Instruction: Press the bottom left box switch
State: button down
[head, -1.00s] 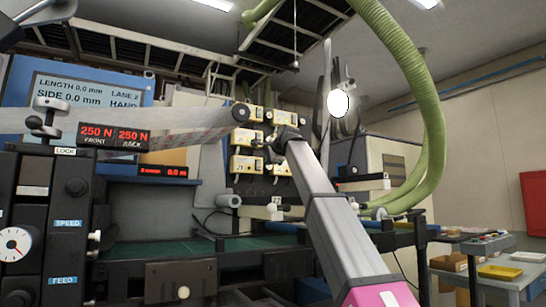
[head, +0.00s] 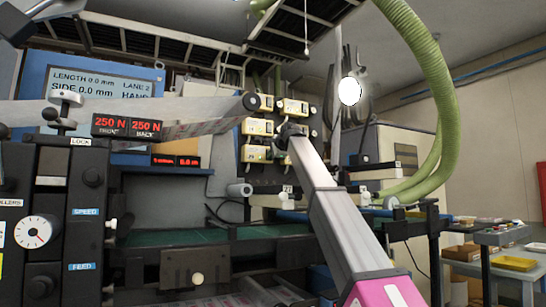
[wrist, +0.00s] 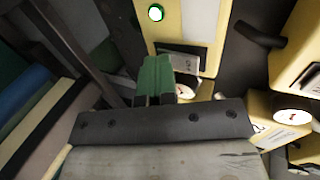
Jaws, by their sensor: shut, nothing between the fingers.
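Yellow box switches stand in rows on a dark panel. In the head view the bottom left box (head: 256,153) is at the lower left of the group, with my gripper (head: 279,144) just to its right, small and partly hidden by my arm. In the wrist view my green fingers (wrist: 156,62) are shut and empty. Their tips are in front of the lower left edge of a yellow box (wrist: 192,35) that has a round white button with a green ring (wrist: 155,13). I cannot tell whether the fingers touch it, or surely which box it is.
More yellow boxes (wrist: 301,48) are close on the right of the wrist view. A white web (head: 190,108) runs to a roller left of the boxes. A green hose (head: 436,85) hangs at the right. The black control panel (head: 60,200) is at the left.

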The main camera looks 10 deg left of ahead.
jog(key=shift+w+r, duration=0.1)
jog(key=shift+r, duration=0.05)
jog(key=shift+a+r, duration=0.1)
jog(key=shift+r, duration=0.7)
jog(key=f+v, duration=0.1)
jog(key=v, duration=1.3)
jog(key=shift+d, duration=0.2)
jog(key=shift+s+f, duration=0.15)
jog(key=shift+s, duration=0.05)
